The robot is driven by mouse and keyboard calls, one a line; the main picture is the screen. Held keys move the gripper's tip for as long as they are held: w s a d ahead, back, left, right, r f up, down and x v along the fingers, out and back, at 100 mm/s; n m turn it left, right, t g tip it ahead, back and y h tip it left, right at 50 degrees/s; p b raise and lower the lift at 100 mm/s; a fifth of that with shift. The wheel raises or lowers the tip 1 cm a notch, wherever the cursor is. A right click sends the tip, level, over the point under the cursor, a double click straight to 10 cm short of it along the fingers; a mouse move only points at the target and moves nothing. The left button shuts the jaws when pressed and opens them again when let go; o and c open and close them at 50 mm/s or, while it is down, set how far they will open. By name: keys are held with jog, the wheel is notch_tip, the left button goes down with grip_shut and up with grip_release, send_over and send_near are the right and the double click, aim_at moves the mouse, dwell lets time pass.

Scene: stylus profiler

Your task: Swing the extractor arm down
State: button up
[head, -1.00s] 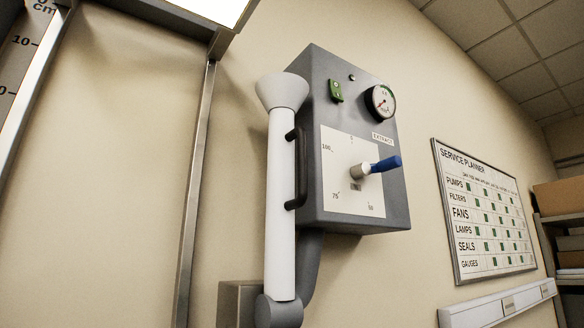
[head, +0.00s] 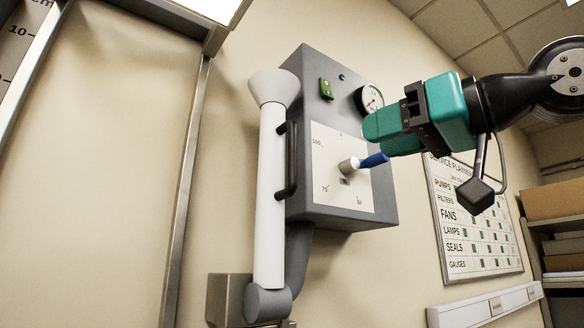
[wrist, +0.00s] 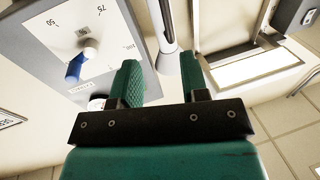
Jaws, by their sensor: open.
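The extractor arm (head: 271,190) is a white tube with a flared hood (head: 274,87) at its top, standing upright beside a grey box. It rises from a grey joint (head: 268,303) at its foot. A black bar handle (head: 289,160) runs along its right side. My gripper (head: 372,134) is open and empty, right of the arm and in front of the box, apart from the handle. In the wrist view the white tube (wrist: 162,22) appears beyond the gap between my green fingers (wrist: 160,82).
The grey box (head: 310,70) carries a blue-tipped lever (head: 374,160) on a dial plate, a green switch (head: 326,89) and a gauge (head: 370,98). A metal upright (head: 188,190) stands left of the arm. A service planner board (head: 484,262) hangs at right.

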notch_tip(320, 180, up, 2)
jog(key=s, duration=0.2)
jog(key=p, duration=0.8)
send_near(295, 150)
jog(key=p+x, duration=0.3)
jog(key=x, duration=0.2)
jog(key=p+x, duration=0.4)
jog(key=shift+w+a+r, duration=0.2)
jog(key=shift+w+a, duration=0.05)
jog(key=shift+w+a+f+p, duration=0.15)
jog(key=shift+w+a+p, duration=0.2)
jog(key=shift+w+a, duration=0.1)
jog(key=shift+s, duration=0.1)
grip_shut()
